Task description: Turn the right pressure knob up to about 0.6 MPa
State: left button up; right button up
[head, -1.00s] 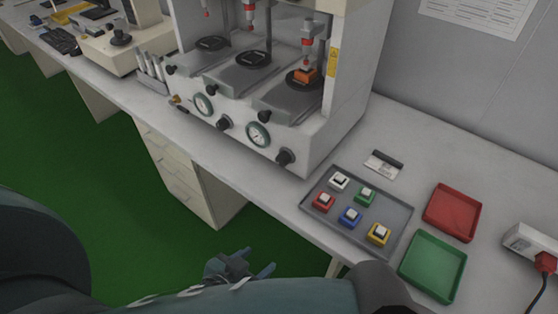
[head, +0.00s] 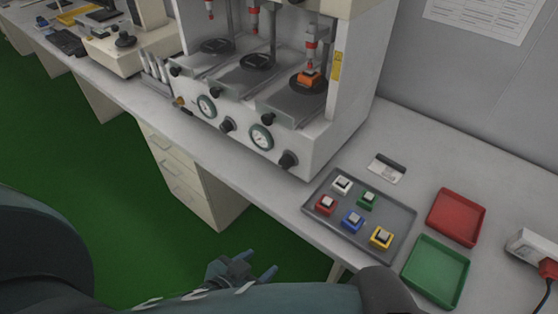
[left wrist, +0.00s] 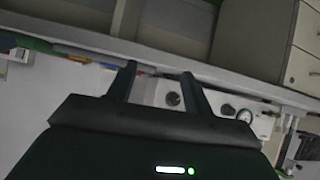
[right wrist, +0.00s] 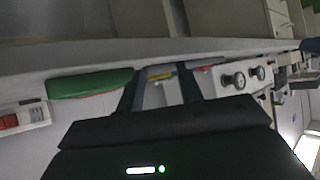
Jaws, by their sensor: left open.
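The right pressure knob (head: 288,160) is black and sits low on the white press machine's front, right of the right gauge (head: 261,138). The gauge has a white dial; its reading is too small to tell. My left gripper (head: 263,264) is open and empty, in front of the bench and apart from the knob.
The left knob (head: 227,125) and left gauge (head: 207,106) sit on the same front. A grey tray (head: 398,243) of coloured switches, a red tray (head: 456,217) and a green tray (head: 436,271) lie to the right. Bare bench lies before the machine.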

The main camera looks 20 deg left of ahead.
pick_arm(q)
jog(key=shift+o, duration=0.4)
jog(key=shift+w, duration=0.1)
jog(key=m+t+h+b, duration=0.2)
jog(key=m+t+b, duration=0.45)
jog(key=m, duration=2.75)
send_near(283, 165)
jog(key=p+x, duration=0.1)
jog(key=x, duration=0.8)
jog(key=shift+w+d+p, duration=0.1)
jog(key=shift+w+p, duration=0.15)
jog(key=shift+p, duration=0.1)
pick_arm(e)
jog(key=shift+w+a+f+t+y, duration=0.1)
jog(key=shift+a+f+t+y, duration=0.15)
jog(key=shift+a, duration=0.3)
jog(key=shift+a+f+t+y, duration=0.15)
jog(key=shift+a+f, duration=0.2)
jog(key=shift+a, duration=0.2)
